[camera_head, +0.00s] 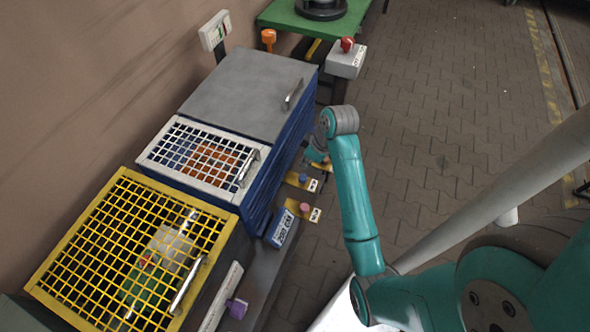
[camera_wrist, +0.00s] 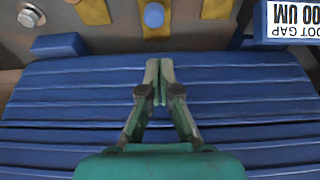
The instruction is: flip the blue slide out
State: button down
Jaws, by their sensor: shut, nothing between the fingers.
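A blue round knob (camera_wrist: 153,15) sits on a yellow plate at the top of the wrist view. In the head view a blue knob (camera_head: 303,178) shows on a yellow plate beside the blue cabinet; I take this to be the blue slide, but cannot be sure. My gripper (camera_wrist: 159,72) is shut and empty, in front of the blue ribbed panel (camera_wrist: 80,92). Its tips point toward the blue knob but are apart from it in the picture. Whether they touch the panel is unclear. In the head view the fingers are mostly hidden by my arm.
A pink knob (camera_head: 304,207) on another yellow plate stands close by. A label box (camera_head: 282,229) sits below it. A white grid lid (camera_head: 205,155), a yellow grid lid (camera_head: 60,255) and a grey lid (camera_head: 245,92) line the wall. The paved floor at right is open.

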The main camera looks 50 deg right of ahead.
aim_at(306, 183)
jog(key=shift+d+r, duration=0.15)
jog(key=x, duration=1)
dwell(0.5)
jog(key=shift+s, duration=0.25)
jog(key=shift+s+d, duration=0.25)
jog(key=shift+s, duration=0.45)
jog(key=shift+s+d, duration=0.3)
jog(key=shift+s, duration=0.45)
jog(key=shift+s+d, duration=0.25)
jog(key=shift+s, duration=0.45)
